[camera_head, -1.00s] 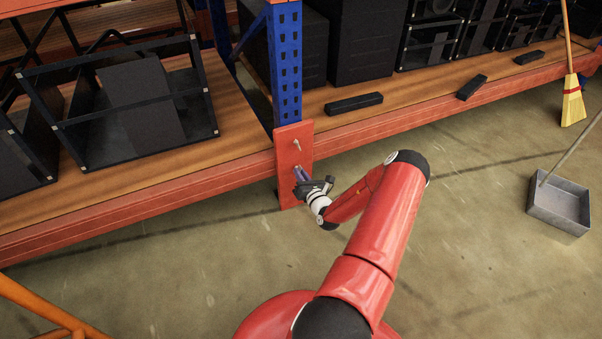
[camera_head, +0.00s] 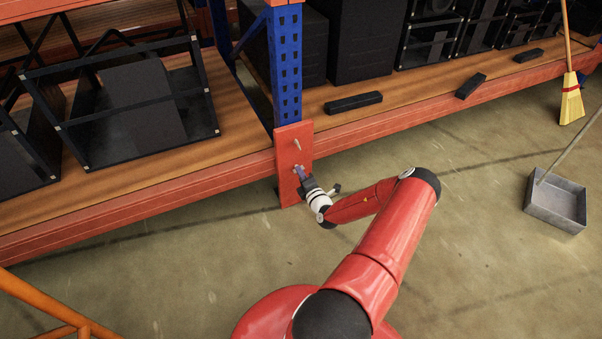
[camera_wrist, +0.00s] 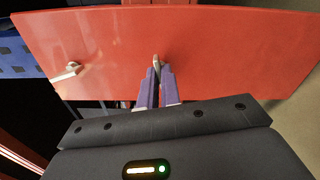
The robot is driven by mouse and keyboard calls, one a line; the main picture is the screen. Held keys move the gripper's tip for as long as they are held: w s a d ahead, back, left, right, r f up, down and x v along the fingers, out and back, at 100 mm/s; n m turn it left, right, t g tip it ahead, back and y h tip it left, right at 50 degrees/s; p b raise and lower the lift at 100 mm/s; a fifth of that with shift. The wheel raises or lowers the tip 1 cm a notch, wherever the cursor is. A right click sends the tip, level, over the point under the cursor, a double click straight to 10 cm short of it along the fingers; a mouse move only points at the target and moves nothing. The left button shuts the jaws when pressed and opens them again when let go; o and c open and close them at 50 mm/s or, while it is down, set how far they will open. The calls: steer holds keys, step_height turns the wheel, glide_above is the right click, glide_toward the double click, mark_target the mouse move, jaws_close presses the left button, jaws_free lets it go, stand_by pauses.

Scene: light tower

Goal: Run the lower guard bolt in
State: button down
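The red guard plate (camera_head: 291,135) stands upright against the foot of the blue rack post; it fills much of the wrist view (camera_wrist: 230,50). The upper bolt (camera_head: 297,144) sticks out of the plate and shows at the left in the wrist view (camera_wrist: 68,72). The lower bolt (camera_wrist: 156,61) sits in the plate between my fingertips, its shank partly hidden by them. My gripper (camera_head: 300,174) is at the lower part of the plate. Its two purple fingers (camera_wrist: 158,76) are close together, one on each side of the lower bolt, and appear shut on it.
The orange shelf beam (camera_head: 200,190) runs along both sides of the plate. Black boxes (camera_head: 354,102) lie on the right shelf. A broom (camera_head: 572,100) and a metal dustpan (camera_head: 557,202) are at the right. An orange rail (camera_head: 40,305) is at the lower left. The floor between is clear.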

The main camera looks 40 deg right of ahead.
steer(key=m, duration=1.7)
steer(key=shift+s+f+b, duration=0.1)
steer(key=shift+f+b, duration=0.1)
steer(key=shift+b, duration=0.2)
steer(key=shift+m, duration=0.3)
steer(key=c, duration=1.6)
jaws_free()
steer(key=shift+r, duration=0.15)
steer(key=v, duration=0.7)
steer(key=shift+s+a, duration=0.15)
steer(key=shift+s, duration=0.2)
